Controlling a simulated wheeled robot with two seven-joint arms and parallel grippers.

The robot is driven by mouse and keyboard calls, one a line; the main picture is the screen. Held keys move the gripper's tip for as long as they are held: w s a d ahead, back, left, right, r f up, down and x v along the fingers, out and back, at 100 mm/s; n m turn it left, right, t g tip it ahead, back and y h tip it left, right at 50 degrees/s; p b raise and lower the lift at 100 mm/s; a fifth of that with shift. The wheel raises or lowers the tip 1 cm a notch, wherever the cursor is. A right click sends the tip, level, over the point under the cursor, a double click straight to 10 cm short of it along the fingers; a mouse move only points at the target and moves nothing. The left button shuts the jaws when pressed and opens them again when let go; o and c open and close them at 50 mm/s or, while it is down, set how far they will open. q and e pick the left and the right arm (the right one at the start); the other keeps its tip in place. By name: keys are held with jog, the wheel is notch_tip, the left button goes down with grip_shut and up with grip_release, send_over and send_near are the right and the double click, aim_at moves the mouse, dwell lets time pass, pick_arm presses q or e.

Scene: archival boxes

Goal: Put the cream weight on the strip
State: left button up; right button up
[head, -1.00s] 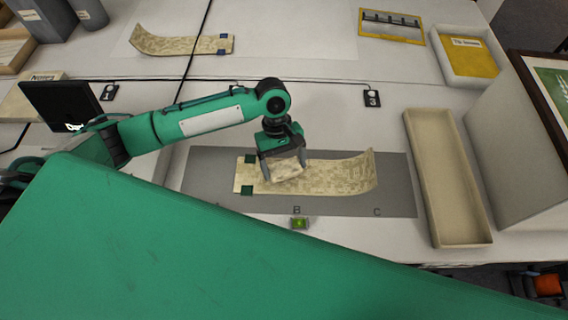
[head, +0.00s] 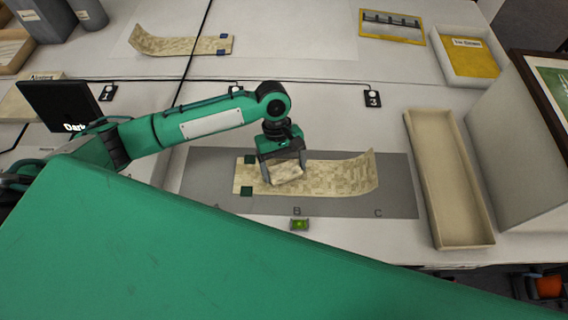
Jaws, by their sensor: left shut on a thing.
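The patterned cream strip (head: 330,177) lies on the grey mat (head: 345,207). Its left end is flat, with two dark green squares at the corners, and its right end curls up. My left gripper (head: 284,178) points down over the left-middle part of the strip. It is shut on the cream weight (head: 286,172), a small pale block between its fingers. I cannot tell whether the weight touches the strip or is just above it. My right gripper is not in view.
A long empty cream tray (head: 450,190) stands right of the mat. A small green-lit device (head: 299,224) sits at the mat's front edge near letter B. Another curled strip (head: 180,42) lies at the back left. A black screen (head: 60,103) stands at left.

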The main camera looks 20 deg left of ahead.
pick_arm(q)
jog(key=shift+f, duration=0.2)
jog(key=o, duration=1.3)
jog(key=shift+f, duration=0.1)
jog(key=v, duration=1.4)
